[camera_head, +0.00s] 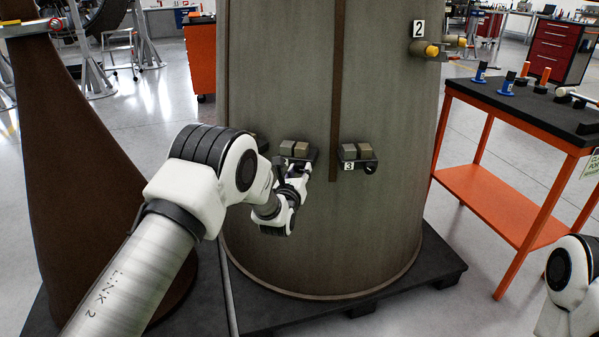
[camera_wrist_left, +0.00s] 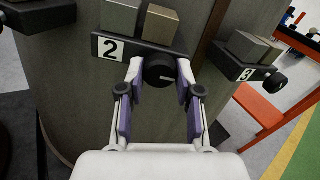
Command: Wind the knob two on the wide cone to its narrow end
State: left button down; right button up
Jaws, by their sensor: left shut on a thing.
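The wide cone (camera_head: 290,230) stands upright in front of me with a grey-green, streaked surface. On it, the bracket labelled 2 (camera_wrist_left: 112,48) carries a grey block and a tan block, and the black round knob two (camera_wrist_left: 160,70) sits on its front below the blocks. A short pale mark on the knob points roughly right in the left wrist view. My left gripper (camera_wrist_left: 160,72), also in the head view (camera_head: 300,168), has its fingertips on either side of this knob and is shut on it. In the head view the gripper hides the knob. My right gripper is out of view.
A bracket labelled 3 (camera_head: 358,164) with its own blocks and knob is close at right. A fitting labelled 2 with a yellow end (camera_head: 431,50) sticks out higher up. A brown cone (camera_head: 90,160) stands left, an orange table (camera_head: 500,205) right. A dark pallet (camera_head: 400,290) lies below.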

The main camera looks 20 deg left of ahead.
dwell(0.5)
pick_arm(q)
jog(key=c, duration=0.8)
grip_release()
jog(key=shift+o, duration=0.2)
jog(key=shift+s, duration=0.1)
jog(key=s, duration=1.1)
jog(key=shift+s+d, duration=0.3)
jog(key=shift+s, duration=0.1)
